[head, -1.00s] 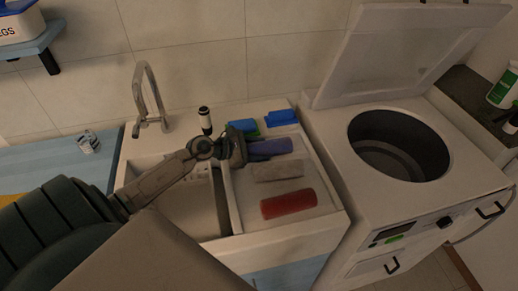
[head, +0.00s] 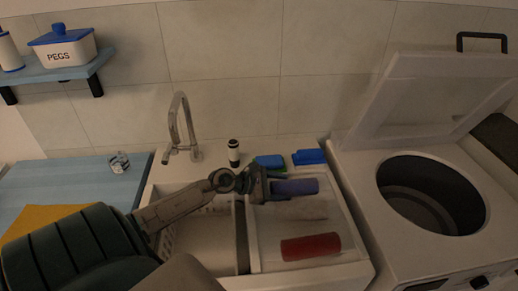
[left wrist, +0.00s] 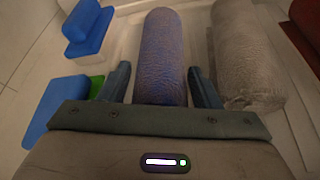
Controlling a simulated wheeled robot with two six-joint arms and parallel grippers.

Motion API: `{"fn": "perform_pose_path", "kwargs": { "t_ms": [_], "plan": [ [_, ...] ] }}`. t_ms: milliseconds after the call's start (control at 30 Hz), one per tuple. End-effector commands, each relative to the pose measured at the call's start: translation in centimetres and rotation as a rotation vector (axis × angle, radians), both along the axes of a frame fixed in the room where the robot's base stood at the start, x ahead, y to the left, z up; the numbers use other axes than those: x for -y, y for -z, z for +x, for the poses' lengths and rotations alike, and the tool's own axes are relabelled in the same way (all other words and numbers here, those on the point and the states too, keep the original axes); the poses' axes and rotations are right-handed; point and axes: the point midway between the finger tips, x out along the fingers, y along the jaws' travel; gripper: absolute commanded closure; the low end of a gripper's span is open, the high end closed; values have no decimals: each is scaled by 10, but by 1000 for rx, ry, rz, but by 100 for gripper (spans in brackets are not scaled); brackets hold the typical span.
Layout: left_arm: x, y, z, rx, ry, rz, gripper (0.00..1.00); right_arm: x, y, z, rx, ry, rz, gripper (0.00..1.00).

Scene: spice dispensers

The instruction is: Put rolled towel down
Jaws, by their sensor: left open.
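A rolled blue-purple towel (head: 296,187) lies on the white drainboard (head: 272,225) right of the sink basin. It also shows in the left wrist view (left wrist: 162,55), lengthwise between my fingers. My left gripper (head: 262,186) is open at the towel's left end, and its two fingers (left wrist: 162,88) stand on either side of the roll with small gaps. A rolled grey-beige towel (head: 302,209) lies beside it, also in the wrist view (left wrist: 243,55). A rolled red towel (head: 310,246) lies nearest the front. My right gripper is not in view.
Blue items, one (head: 309,157) at the back right and a blue-and-green one (head: 269,162), stand behind the towels. A dark-and-white bottle (head: 234,153) and the faucet (head: 185,130) are behind the sink. An open top-loading washer (head: 360,165) stands at right.

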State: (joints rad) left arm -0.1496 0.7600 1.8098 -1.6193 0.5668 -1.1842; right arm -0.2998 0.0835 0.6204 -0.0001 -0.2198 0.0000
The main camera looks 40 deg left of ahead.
Motion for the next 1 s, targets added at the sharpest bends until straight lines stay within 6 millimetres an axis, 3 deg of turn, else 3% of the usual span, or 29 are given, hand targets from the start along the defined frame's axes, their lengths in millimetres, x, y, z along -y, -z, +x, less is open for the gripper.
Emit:
{"fn": "perform_pose_path", "kwargs": {
  "t_ms": [567, 933, 1000],
  "plan": [
    [-30, -20, -47, -5, 4, 6, 43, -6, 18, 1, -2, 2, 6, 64],
    [-41, -32, -64, -4, 2, 2, 43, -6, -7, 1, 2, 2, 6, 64],
    [-44, -38, -68, -5, 0, -1, 43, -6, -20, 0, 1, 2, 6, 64]
  ]
}}
